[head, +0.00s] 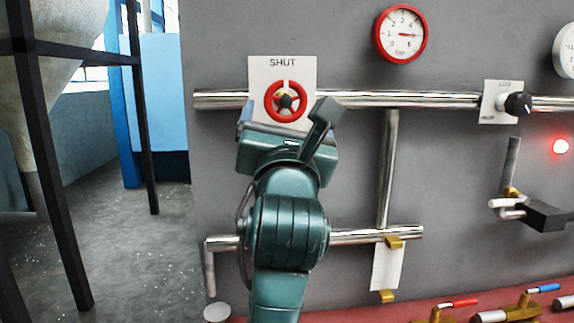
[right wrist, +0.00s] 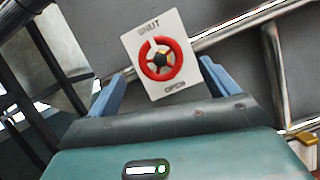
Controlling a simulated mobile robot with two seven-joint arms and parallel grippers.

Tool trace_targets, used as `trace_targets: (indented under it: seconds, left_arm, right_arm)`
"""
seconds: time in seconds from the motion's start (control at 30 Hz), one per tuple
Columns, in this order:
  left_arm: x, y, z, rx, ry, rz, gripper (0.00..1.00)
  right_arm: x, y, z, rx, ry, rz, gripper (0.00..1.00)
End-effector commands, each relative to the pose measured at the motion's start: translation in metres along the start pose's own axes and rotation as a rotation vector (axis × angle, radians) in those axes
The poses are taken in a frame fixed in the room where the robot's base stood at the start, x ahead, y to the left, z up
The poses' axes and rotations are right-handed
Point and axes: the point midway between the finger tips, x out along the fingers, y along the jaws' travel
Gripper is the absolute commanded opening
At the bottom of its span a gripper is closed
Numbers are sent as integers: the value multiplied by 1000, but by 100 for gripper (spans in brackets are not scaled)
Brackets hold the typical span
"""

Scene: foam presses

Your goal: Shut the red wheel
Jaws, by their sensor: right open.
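The red wheel (head: 286,101) sits on a pale plate (head: 258,75) lettered SHUT above it. A small pale mark shows at the top of its rim, on the SHUT side. In the right wrist view the whole red wheel (right wrist: 158,58) shows, with OPEN lettered below it. My right gripper (head: 283,118) is just below and in front of the wheel, covering the plate's lower part in the head view. Its blue fingers (right wrist: 158,86) stand wide apart with nothing between them, and I see no contact with the wheel. My left gripper is not in view.
A steel pipe (head: 430,99) runs behind the wheel, with a lower pipe (head: 345,237) below. A red-rimmed gauge (head: 400,33) hangs upper right. A black knob (head: 518,103), a lit red lamp (head: 560,146) and a lever (head: 512,170) are further right. Floor is open at left.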

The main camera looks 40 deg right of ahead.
Motion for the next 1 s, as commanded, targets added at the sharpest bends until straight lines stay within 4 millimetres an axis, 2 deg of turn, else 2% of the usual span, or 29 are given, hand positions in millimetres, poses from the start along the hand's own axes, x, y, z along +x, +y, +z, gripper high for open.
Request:
trace_targets:
  seconds: [0.03,0.17,0.43,1.0]
  left_arm:
    - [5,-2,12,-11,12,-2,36]
    - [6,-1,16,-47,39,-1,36]
    - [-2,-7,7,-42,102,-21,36]
    - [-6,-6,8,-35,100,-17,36]
  right_arm:
    - [-6,-2,-6,4,-6,1,86]
    - [-13,-2,-4,3,-5,5,86]
    - [-36,-1,0,-1,-1,7,86]
    - [-38,-1,1,-2,0,6,86]
